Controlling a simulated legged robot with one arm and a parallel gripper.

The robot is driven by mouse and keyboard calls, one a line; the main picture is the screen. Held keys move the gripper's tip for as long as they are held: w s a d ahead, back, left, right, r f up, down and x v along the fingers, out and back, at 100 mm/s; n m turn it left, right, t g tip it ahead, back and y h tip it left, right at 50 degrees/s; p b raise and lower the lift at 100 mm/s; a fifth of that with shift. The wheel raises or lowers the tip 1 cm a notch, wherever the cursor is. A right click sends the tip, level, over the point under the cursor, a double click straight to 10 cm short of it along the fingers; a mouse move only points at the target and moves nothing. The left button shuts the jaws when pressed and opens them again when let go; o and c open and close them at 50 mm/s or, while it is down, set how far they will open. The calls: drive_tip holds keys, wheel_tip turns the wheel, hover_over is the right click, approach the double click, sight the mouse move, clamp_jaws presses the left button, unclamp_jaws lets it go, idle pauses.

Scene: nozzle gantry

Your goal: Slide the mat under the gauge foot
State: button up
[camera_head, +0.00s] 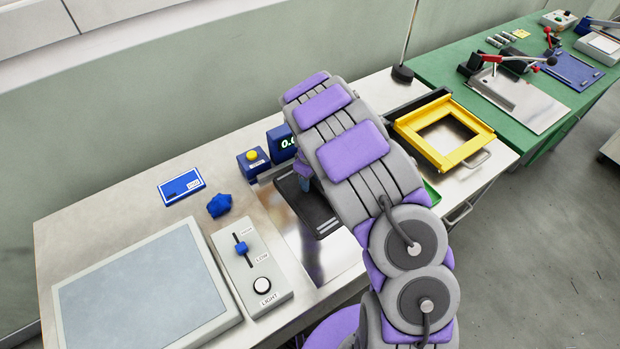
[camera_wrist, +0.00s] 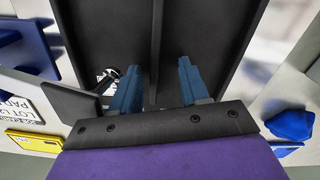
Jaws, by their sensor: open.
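A dark mat (camera_head: 318,222) with pale marks near its front edge lies on the steel bench beneath my arm in the head view. A blue gauge display (camera_head: 283,143) stands behind it, its reading partly covered by my arm. My gripper (camera_wrist: 159,66) is open in the wrist view, its two blue fingers apart with nothing seen held between them. A dark ridged surface (camera_wrist: 205,30) fills the view beyond the fingers; I cannot tell whether it is the mat. A small shiny metal part (camera_wrist: 107,77) shows left of the fingers. I cannot identify the gauge foot for certain.
A blue box with a yellow button (camera_head: 252,158) stands left of the display. A blue lump (camera_head: 219,205), a light control box (camera_head: 250,262) and a pale panel (camera_head: 145,290) lie further left. A yellow frame (camera_head: 410,128) stands right of my arm.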

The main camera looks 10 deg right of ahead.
wheel_tip(320, 180, up, 17)
drive_tip(key=p, duration=0.2)
drive_tip(key=shift+r, duration=0.1)
idle(0.4)
